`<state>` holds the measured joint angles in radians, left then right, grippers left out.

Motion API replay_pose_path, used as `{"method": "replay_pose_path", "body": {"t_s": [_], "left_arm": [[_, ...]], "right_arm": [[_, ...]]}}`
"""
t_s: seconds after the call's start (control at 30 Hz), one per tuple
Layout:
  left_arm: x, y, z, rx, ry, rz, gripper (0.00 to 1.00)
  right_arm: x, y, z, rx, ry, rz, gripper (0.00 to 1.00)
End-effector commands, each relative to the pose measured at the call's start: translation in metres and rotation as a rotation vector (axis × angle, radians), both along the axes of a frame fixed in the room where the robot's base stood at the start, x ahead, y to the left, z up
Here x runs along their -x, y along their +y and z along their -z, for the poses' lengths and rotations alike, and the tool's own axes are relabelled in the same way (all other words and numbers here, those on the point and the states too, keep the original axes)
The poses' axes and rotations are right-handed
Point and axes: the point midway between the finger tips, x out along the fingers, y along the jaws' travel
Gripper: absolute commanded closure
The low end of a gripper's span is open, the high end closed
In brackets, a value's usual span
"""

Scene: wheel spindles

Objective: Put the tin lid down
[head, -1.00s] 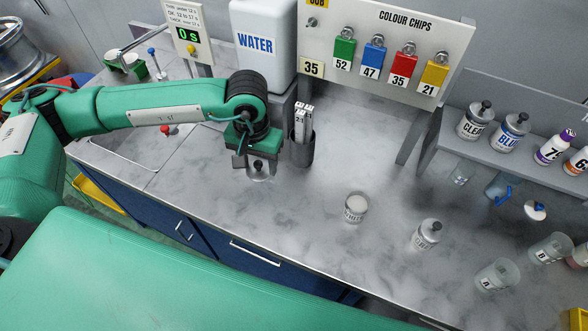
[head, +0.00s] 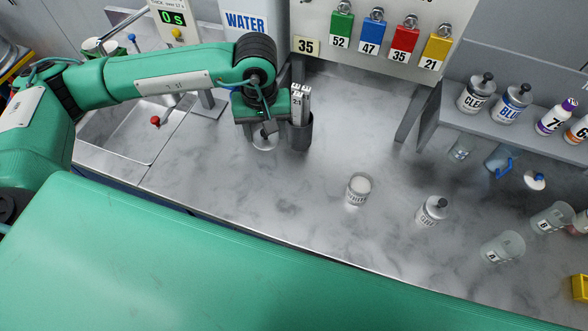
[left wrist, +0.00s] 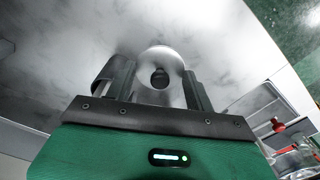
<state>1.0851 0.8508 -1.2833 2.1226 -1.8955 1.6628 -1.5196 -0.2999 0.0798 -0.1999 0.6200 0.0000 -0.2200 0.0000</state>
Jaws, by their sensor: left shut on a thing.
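The tin lid (left wrist: 160,78) is a pale round disc with a dark knob in the middle, seen between the fingers in the left wrist view. My left gripper (head: 262,132) points down at the bench beside the dark cup and is shut on the lid by its knob. In the head view a little of the lid (head: 264,143) shows under the gripper. I cannot tell whether it touches the bench. An open tin (head: 359,190) with white contents stands to the right, apart from the gripper. My right gripper is not in view.
A dark cup (head: 300,132) holding strips stands close to the right of the gripper. A lidded tin (head: 432,211) and clear beakers (head: 502,247) stand farther right. The sink (head: 130,125) is left. Bare marble bench (head: 230,185) lies in front of the gripper.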

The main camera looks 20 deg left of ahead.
Motion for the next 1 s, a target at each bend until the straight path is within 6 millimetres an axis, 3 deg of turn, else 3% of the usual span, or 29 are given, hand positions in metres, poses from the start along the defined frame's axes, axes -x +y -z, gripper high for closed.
{"method": "replay_pose_path", "body": {"t_s": [1.0], "left_arm": [[-0.029, -0.043, -0.020, 0.015, -0.014, -1.598, 0.67]], "right_arm": [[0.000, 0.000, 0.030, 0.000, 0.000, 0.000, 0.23]]}}
